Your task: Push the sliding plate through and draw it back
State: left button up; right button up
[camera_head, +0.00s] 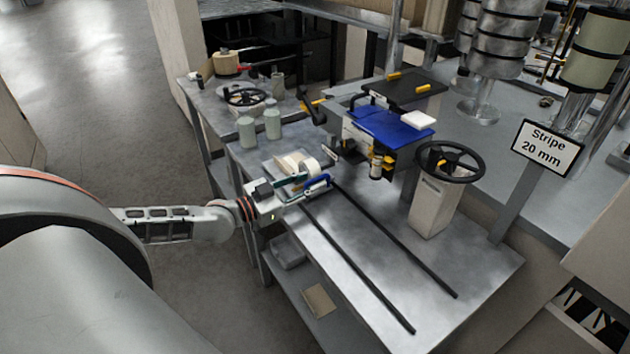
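A pale flat plate (267,168) with a cream roll (297,163) on it lies at the far end of two dark parallel rails on the grey metal table; it looks like the sliding plate. My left gripper (318,184) reaches in from the left and is at the near side of this plate. A small blue piece (319,181), perhaps a handle, shows at its fingertips. The fingers overlap the blue piece and the plate edge, so I cannot tell whether they grip it or only touch it. My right gripper is not in view.
The two dark rails (357,267) run toward the table's front, with bare surface (435,305) around them. A blue-topped machine (385,123) stands behind, a handwheel on a post (432,205) at right. Green-grey canisters (246,132) stand at back left. A sign reads "Stripe 20 mm" (546,148).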

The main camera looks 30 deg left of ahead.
aim_at(286, 193)
pick_arm(q)
jog(key=shift+v, duration=3.35)
jog(key=shift+s, duration=0.1)
jog(key=shift+s+r+n+p, duration=0.1)
jog(key=shift+s+n+p, duration=0.35)
jog(key=shift+n, duration=0.45)
jog(key=n, duration=0.1)
jog(key=s+a+n+p, duration=0.1)
jog(key=shift+s+n, duration=0.1)
jog(key=shift+n, duration=0.2)
jog(key=shift+b+x, duration=0.35)
jog(key=shift+x, duration=3.65)
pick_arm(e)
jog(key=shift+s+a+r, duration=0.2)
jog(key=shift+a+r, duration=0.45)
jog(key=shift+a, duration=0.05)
pick_arm(q)
jog(key=shift+s+d, duration=0.1)
grip_shut()
